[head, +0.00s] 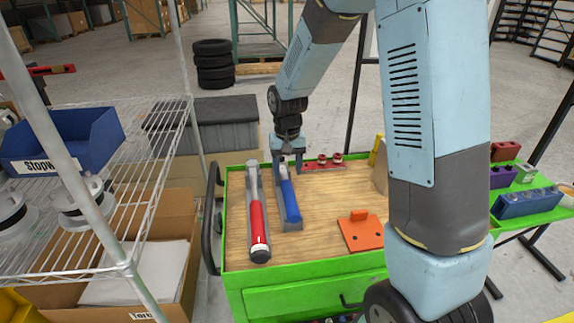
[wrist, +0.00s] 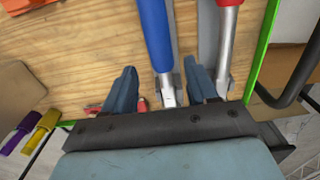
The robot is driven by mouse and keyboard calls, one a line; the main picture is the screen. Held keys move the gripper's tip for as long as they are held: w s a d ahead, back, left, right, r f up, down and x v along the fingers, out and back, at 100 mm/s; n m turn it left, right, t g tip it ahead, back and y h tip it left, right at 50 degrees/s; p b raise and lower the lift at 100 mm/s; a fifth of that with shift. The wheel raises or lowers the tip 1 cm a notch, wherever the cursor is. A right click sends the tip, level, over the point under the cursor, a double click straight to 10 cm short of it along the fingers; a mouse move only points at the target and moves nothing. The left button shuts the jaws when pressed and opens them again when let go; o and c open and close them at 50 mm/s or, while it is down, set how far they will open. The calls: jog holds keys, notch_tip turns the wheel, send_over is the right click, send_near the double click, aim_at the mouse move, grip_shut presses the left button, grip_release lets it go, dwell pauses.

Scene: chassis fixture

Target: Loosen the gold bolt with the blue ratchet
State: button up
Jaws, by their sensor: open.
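The blue ratchet (head: 291,203) lies in a grey holder on the wooden cart top, its blue handle toward the front. In the wrist view, the ratchet's blue handle (wrist: 155,35) runs upward and its metal neck lies between my fingers. My gripper (head: 288,168) is over the far, metal end of the ratchet. In the wrist view my gripper (wrist: 162,76) is open, one finger on each side of the neck, with visible gaps. Whether the fingertips reach down to its level is unclear. I cannot make out the gold bolt in either view.
A red-handled tool (head: 257,222) lies close left of the ratchet. An orange plate (head: 361,236) sits on the cart top (head: 318,218) to the right. Red parts (head: 322,162) stand at the back. A wire shelf (head: 150,215) stands left. My arm hides the cart's right side.

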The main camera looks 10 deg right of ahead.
aim_at(288, 185)
jog(key=shift+f, duration=4.6)
grip_shut()
jog(key=shift+r, duration=0.1)
jog(key=shift+r, duration=3.45)
jog(key=shift+s, duration=0.1)
